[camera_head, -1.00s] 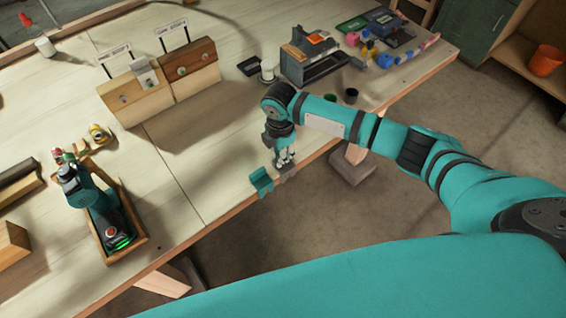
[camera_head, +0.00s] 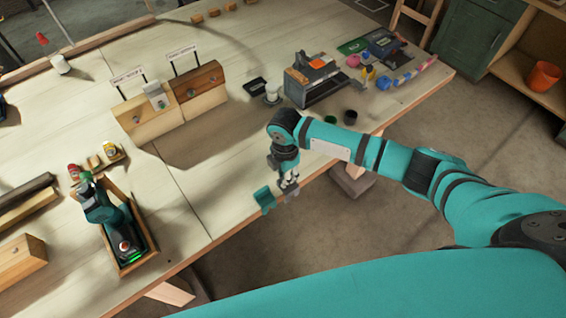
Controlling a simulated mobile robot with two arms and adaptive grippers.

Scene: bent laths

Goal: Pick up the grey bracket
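A small grey bracket (camera_head: 291,193) sits at the front edge of the workbench, directly under my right gripper. A teal bracket (camera_head: 264,199) stands just left of it on the same edge. My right gripper (camera_head: 288,182) points down with its fingertips at the top of the grey bracket. The fingers are too small in the picture to show whether they are closed on it. Another light grey metal bracket (camera_head: 156,95) rests on a wooden block further back. My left gripper is not in view.
Wooden blocks with signs (camera_head: 197,90) stand behind the gripper. A grey toolbox-like object (camera_head: 318,83) and dark cups (camera_head: 350,117) are at the right. A wooden tray (camera_head: 148,247) holding a teal tool is at the left. The bench between is mostly clear.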

